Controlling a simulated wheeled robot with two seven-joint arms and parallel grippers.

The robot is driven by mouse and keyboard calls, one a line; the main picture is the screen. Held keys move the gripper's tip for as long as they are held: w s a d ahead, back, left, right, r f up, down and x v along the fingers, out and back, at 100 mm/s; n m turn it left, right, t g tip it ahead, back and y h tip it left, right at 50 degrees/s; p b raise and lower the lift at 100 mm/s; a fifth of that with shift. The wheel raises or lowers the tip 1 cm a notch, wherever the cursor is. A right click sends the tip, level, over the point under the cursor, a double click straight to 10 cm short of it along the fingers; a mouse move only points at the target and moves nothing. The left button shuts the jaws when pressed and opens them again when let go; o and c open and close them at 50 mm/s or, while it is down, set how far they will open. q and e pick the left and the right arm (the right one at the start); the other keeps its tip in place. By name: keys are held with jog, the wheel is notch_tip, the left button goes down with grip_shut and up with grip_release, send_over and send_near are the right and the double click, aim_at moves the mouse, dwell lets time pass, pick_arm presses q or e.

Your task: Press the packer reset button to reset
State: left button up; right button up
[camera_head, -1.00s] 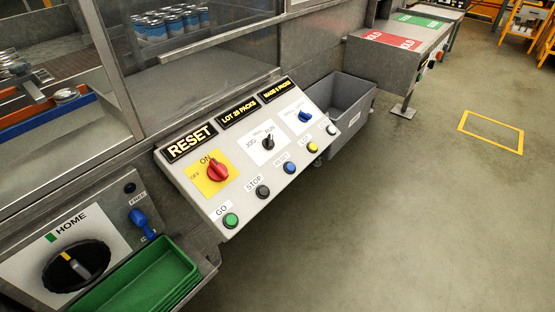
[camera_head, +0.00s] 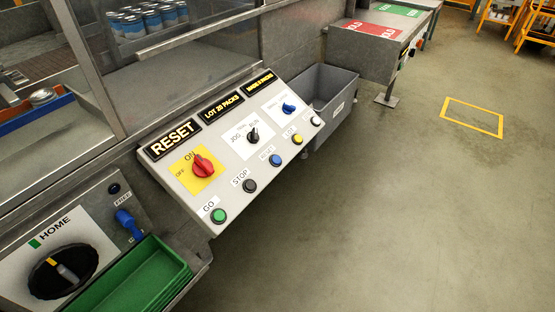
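The packer control panel (camera_head: 228,182) is a sloped grey box in the middle of the head view. Neither gripper shows.
A HOME dial (camera_head: 63,271) with a blue lever (camera_head: 128,223) and a green tray (camera_head: 133,277) are at lower left. A grey bin (camera_head: 331,98) stands beyond the panel. Cans (camera_head: 147,19) sit behind glass. Open floor with a yellow square (camera_head: 472,117) lies right.

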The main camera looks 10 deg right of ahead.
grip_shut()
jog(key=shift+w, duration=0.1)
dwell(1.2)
